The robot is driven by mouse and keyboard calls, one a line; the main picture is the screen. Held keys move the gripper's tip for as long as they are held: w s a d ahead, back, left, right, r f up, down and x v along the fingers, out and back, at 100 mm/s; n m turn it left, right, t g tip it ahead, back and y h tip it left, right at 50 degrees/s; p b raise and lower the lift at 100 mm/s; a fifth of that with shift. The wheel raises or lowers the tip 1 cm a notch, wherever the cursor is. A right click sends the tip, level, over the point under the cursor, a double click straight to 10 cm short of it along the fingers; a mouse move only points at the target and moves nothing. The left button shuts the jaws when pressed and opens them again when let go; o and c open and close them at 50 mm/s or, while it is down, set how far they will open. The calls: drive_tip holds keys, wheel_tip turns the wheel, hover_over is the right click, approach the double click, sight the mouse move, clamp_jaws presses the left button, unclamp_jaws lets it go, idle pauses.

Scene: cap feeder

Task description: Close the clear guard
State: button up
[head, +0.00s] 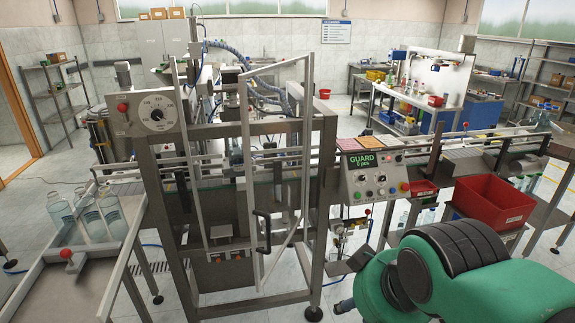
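The clear guard (248,170) is a tall light-metal frame with see-through panes on the front of the capping machine. It stands open, swung out at an angle towards me. Its right edge is by the machine's right post, and its free edge with a black handle (262,231) is nearer to me. The control panel (375,180) right of it has a green display reading "GUARD" and "0 pcs". My green and black arm fills the lower right, apart from the guard. My gripper cannot be made out.
The machine's steel frame (325,190) stands behind the guard. A tray with clear bottles (115,218) is at the left. A red bin (492,202) sits right of the control panel. A conveyor (470,160) runs off to the right. Tiled floor shows between the machine and my arm.

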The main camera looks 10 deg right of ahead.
drive_tip(key=shift+c, duration=0.5)
drive_tip(key=shift+w+r, duration=0.1)
drive_tip(key=c, duration=0.8)
drive_tip(key=shift+w+a+r+m+p, duration=0.1)
drive_tip(key=shift+w+r+m+p, duration=0.2)
drive_tip(key=shift+w+p, duration=0.2)
clamp_jaws()
drive_tip(key=w+r+m+g+y+p, duration=0.1)
drive_tip(key=w+m+g+y+p, duration=0.1)
drive_tip(key=w+m+p, duration=0.4)
drive_tip(key=w+r+m+g+y+p, duration=0.2)
drive_tip(key=w+m+g+p, duration=0.15)
drive_tip(key=w, duration=0.55)
drive_tip(key=w+d+f+m+y+p, duration=0.1)
drive_tip(key=w+f+m+y+p, duration=0.1)
drive_tip(key=w, duration=0.5)
drive_tip(key=w+d+f+m+y+p, duration=0.2)
drive_tip(key=w+f+m+y+p, duration=0.1)
drive_tip(key=w+m+p, duration=0.3)
drive_tip(key=shift+w+d+f+p, duration=0.3)
drive_tip(key=shift+w+f, duration=0.3)
